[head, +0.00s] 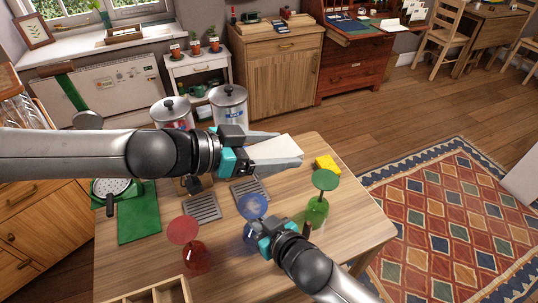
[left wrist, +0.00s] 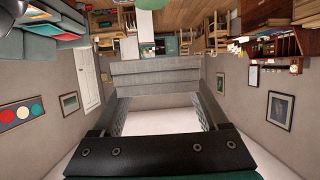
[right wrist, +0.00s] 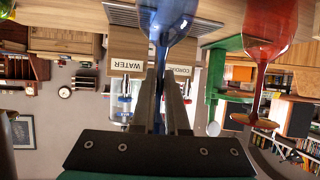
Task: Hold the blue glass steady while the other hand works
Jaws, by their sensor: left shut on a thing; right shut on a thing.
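The blue glass (head: 252,207) stands upside down on the table, its round foot uppermost. My right gripper (head: 266,232) is shut on its stem. In the right wrist view the blue bowl (right wrist: 172,18) meets the table and the closed fingers (right wrist: 164,85) lie at the stem. My left gripper (head: 300,155) is raised above the table, behind the blue glass. It is shut on a pale, flat-looking thing (head: 276,149); I cannot tell what it is. In the left wrist view a grey piece (left wrist: 155,73) spans the fingertips.
A red glass (head: 197,258) stands left and a green glass (head: 317,212) right, both upside down.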

